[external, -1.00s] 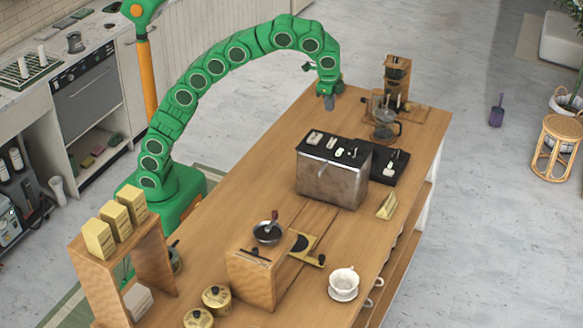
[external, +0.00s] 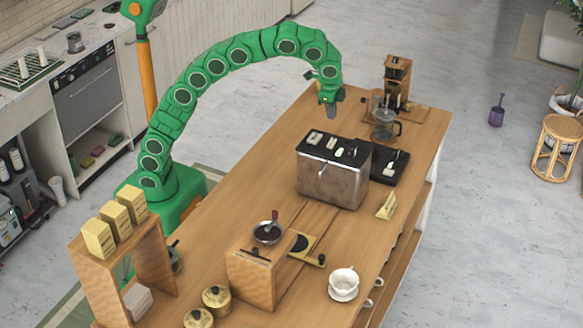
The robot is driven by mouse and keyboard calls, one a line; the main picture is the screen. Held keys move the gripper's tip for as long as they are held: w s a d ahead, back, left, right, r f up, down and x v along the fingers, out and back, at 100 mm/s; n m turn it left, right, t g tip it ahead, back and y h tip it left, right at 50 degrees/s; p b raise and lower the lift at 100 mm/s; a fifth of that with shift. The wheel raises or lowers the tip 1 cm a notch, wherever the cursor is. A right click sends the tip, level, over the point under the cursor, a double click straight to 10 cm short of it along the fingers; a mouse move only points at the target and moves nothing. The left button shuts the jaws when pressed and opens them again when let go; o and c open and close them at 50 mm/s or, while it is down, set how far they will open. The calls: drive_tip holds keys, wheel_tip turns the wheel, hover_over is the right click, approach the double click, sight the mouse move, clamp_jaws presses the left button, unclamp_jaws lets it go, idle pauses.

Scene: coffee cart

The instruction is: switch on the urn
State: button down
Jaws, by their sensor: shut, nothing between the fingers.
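A boxy steel appliance with a black top (external: 333,185), which I take to be the urn, stands on the wooden counter. Small pale switches or levers (external: 338,154) sit on its black top; their on or off positions are too small to tell. My gripper (external: 331,112) points down beyond the appliance's far edge, above the counter and apart from it. Its fingers are shut and empty.
A glass carafe (external: 385,126) and a wooden grinder-like stand (external: 397,78) are right of my gripper. A black slab (external: 391,164) adjoins the appliance. A wooden box (external: 256,275) and a white cup (external: 343,281) are nearer.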

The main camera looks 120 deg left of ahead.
sight(330, 143)
drive_tip(key=f, duration=0.3)
drive_tip(key=a+f, duration=0.1)
drive_tip(key=f, duration=0.6)
drive_tip(key=shift+a+f, duration=0.1)
drive_tip(key=shift+a, duration=0.25)
drive_tip(key=shift+a+f+h, duration=0.1)
drive_tip(key=shift+f+h, duration=0.15)
drive_tip(key=shift+h, duration=0.15)
drive_tip(key=shift+d, duration=0.9)
drive_tip(key=shift+r, duration=0.2)
wheel_tip(330, 143, up, 14)
drive_tip(key=d, duration=0.1)
drive_tip(key=shift+d, duration=0.15)
